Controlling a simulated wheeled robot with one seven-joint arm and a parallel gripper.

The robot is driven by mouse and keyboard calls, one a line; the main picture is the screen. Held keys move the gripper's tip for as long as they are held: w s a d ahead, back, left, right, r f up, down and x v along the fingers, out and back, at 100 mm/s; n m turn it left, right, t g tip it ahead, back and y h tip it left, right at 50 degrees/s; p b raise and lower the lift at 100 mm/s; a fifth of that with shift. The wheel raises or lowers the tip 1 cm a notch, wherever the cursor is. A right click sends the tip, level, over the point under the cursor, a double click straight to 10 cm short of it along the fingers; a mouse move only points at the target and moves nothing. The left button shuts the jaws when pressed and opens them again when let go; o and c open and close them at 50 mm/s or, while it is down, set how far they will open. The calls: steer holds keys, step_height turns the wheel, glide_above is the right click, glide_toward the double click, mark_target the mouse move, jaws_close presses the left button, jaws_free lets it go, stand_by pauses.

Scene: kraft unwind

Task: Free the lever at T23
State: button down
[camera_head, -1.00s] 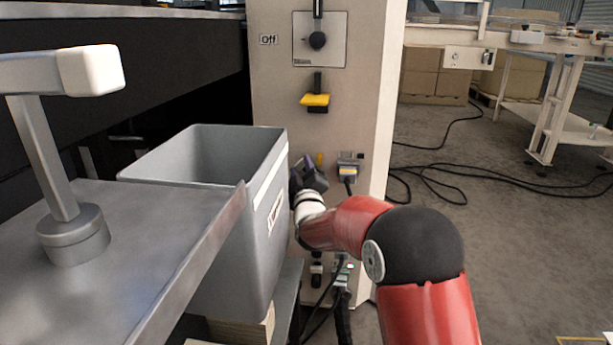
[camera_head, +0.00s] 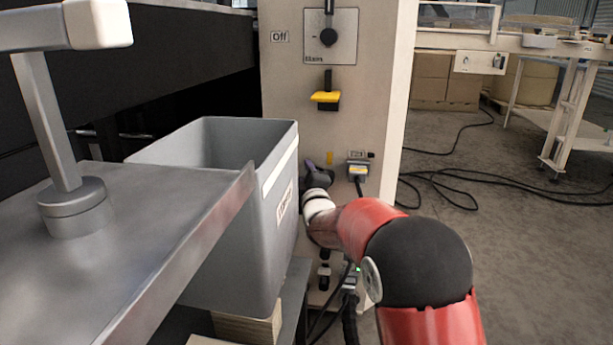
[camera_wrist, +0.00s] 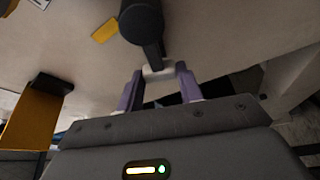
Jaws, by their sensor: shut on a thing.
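A black lever with a round knob-like hub (camera_wrist: 142,22) is on the pale panel in the wrist view. Its narrow arm runs down to a pale piece (camera_wrist: 158,70) between the two purple fingers of my gripper (camera_wrist: 159,88). My gripper is shut on this lever. In the head view, my gripper (camera_head: 317,176) is against the pale machine column (camera_head: 290,85), just right of the grey bin, and hides the lever. A small yellow tag (camera_head: 330,158) is just above it, and a yellow tag is beside the hub in the wrist view (camera_wrist: 105,32). I cannot read T23.
The grey bin (camera_head: 283,215) stands close on the left. A yellow-handled switch (camera_head: 326,97) and a rotary switch (camera_head: 328,37) marked Off are higher on the column. A plugged connector (camera_head: 357,170) is just right. Cables (camera_head: 450,185) lie on the floor at right.

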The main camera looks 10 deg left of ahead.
steer(key=c, duration=0.9)
jaws_free()
steer(key=v, duration=0.8)
